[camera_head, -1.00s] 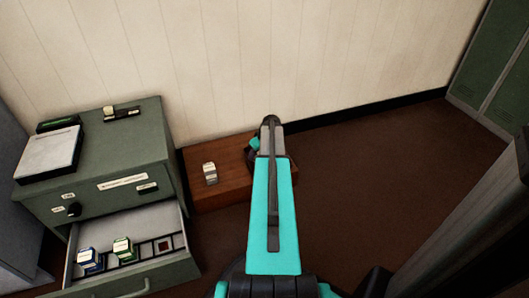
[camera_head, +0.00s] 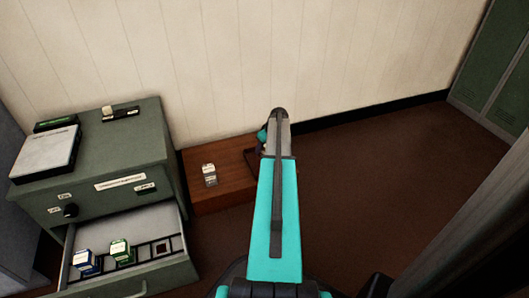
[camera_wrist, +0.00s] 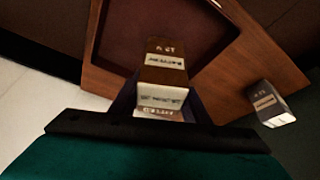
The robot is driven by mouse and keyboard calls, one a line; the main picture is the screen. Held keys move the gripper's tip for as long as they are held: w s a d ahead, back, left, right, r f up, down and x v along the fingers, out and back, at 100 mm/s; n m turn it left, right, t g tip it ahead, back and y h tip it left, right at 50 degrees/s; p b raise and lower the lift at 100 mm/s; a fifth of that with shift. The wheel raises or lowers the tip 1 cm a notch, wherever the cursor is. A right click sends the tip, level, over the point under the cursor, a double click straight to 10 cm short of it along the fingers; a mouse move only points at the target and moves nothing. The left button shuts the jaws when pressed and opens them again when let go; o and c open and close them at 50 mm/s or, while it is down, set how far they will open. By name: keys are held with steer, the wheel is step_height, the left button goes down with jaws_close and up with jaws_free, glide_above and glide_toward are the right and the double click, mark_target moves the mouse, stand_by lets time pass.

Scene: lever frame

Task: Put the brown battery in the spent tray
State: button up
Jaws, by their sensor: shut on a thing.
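The brown battery (camera_wrist: 166,72) has white label bands and sits between the fingers of my gripper (camera_wrist: 162,98) in the wrist view. My gripper is shut on it. Past the battery is a dark reddish recess with a wooden rim (camera_wrist: 224,62), which looks like the spent tray. The battery overlaps the recess's near part in the picture; its height over it cannot be told. In the head view my gripper (camera_head: 263,140) is mostly hidden behind my arm, by the right end of the wooden box (camera_head: 225,195). The held battery cannot be made out there.
A pale grey-and-white battery (camera_head: 209,174) stands on the wooden box; it also shows in the wrist view (camera_wrist: 268,103). At left is a green cabinet (camera_head: 110,170) with an open drawer (camera_head: 170,275) holding a blue battery (camera_head: 87,262) and a green one (camera_head: 121,252).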

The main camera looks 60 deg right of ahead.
steer(key=shift+d, duration=0.15)
steer(key=shift+w+d, duration=0.1)
steer(key=shift+d, duration=0.1)
steer(key=shift+d+f+b, duration=0.15)
steer(key=shift+f+b, duration=0.35)
steer(key=shift+f, duration=0.05)
steer(key=shift+d+f+b, duration=0.15)
steer(key=shift+f+b, duration=0.8)
steer(key=shift+f, duration=0.3)
steer(key=o, duration=1.4)
steer(key=shift+f, duration=0.1)
steer(key=shift+o, duration=0.2)
steer(key=p+v, duration=0.4)
steer(key=v, duration=0.8)
steer(key=shift+p, duration=0.4)
